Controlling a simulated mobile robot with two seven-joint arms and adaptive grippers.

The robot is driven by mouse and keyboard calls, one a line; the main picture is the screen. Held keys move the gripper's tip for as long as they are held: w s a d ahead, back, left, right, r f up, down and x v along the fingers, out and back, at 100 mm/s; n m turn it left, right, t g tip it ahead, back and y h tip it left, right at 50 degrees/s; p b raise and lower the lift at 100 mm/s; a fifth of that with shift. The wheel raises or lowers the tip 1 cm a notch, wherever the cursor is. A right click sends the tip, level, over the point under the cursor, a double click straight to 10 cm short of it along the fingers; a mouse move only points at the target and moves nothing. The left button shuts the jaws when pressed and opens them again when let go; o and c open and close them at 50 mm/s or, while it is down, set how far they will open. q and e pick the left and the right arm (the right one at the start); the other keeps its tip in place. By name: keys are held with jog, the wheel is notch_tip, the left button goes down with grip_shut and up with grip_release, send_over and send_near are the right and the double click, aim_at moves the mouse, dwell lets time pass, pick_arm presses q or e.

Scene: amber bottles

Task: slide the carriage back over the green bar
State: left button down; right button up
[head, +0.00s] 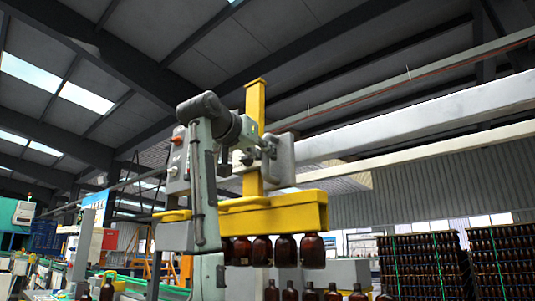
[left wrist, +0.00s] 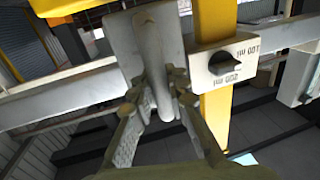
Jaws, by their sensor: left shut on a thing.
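The carriage (head: 283,160) is a pale grey block on the long white beam (head: 400,125), with a yellow upright post (head: 255,100) beside it. A yellow crossbar (head: 275,218) hangs below, with a row of amber bottles (head: 286,250) under it. My left gripper (head: 262,149) is up against the carriage. In the left wrist view its fingers (left wrist: 160,98) are closed around a grey handle (left wrist: 163,75) that sticks out from a pale plate (left wrist: 150,35). I cannot make out a green bar in either view. My right gripper is not in view.
A grey control box with a red button (head: 177,141) is left of the post. Stacked crates of bottles (head: 420,262) stand at the lower right. Loose bottles (head: 310,293) line the bottom edge. A labelled white block (left wrist: 232,62) sits on the post, close beside my fingers.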

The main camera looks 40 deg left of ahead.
pick_arm(q)
jog(key=shift+a+r, duration=0.1)
jog(key=shift+a, duration=0.15)
jog(key=shift+s, duration=0.1)
jog(key=c, duration=1.4)
grip_release()
jog(key=shift+a, duration=0.15)
jog(key=shift+c, duration=0.2)
jog(key=s+d, duration=0.2)
jog(key=s, duration=0.9)
jog(key=shift+s, duration=0.4)
jog(key=shift+d, duration=0.1)
